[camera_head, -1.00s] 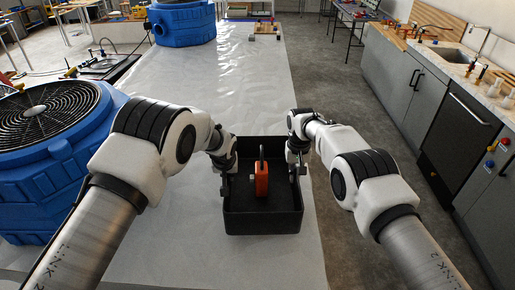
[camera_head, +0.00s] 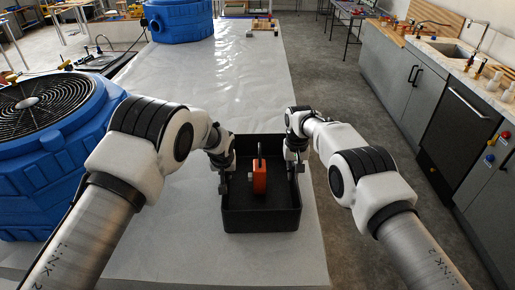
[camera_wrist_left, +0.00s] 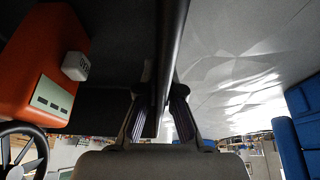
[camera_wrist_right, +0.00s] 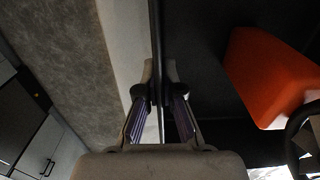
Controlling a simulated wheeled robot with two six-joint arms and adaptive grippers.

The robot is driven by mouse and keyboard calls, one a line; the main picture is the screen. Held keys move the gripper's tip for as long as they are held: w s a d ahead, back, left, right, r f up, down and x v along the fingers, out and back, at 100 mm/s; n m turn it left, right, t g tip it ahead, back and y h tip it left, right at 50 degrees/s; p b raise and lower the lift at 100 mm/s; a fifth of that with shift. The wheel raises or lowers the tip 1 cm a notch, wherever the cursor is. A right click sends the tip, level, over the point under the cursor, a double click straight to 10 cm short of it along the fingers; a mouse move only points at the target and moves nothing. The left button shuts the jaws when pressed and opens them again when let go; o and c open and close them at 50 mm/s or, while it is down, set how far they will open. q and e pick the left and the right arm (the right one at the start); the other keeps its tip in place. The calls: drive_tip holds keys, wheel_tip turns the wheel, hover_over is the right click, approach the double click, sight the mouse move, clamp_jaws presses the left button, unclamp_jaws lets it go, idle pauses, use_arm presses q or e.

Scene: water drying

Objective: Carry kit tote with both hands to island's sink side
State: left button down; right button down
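The kit tote (camera_head: 261,220) is a black open-topped box in front of me, held between my two arms over the white sheeting. An orange device (camera_head: 259,181) with a black upright part stands inside it. My left gripper (camera_head: 224,184) is at the tote's left wall; in the left wrist view its fingers (camera_wrist_left: 162,98) close on the thin wall from both sides. My right gripper (camera_head: 297,172) is at the right wall; in the right wrist view its fingers (camera_wrist_right: 161,98) pinch that wall.
A blue fan unit (camera_head: 50,150) stands close on the left, another blue unit (camera_head: 180,20) farther back.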

use_arm(q)
drive_tip(key=shift+f+b, duration=0.4)
drive_tip(key=shift+f, duration=0.3)
use_arm(e)
drive_tip(key=shift+f, duration=0.65)
use_arm(q)
drive_tip(key=c, duration=1.8)
unclamp_jaws()
drive_tip(key=shift+f, duration=0.2)
use_arm(e)
drive_tip(key=c, duration=1.8)
unclamp_jaws()
drive_tip(key=shift+f, duration=0.2)
use_arm(q)
drive_tip(key=o, duration=0.5)
drive_tip(key=shift+r, duration=0.2)
use_arm(e)
drive_tip(key=o, duration=0.5)
drive_tip(key=shift+r, duration=0.25)
use_arm(q)
drive_tip(key=shift+s, duration=0.1)
use_arm(e)
drive_tip(key=shift+s, duration=0.1)
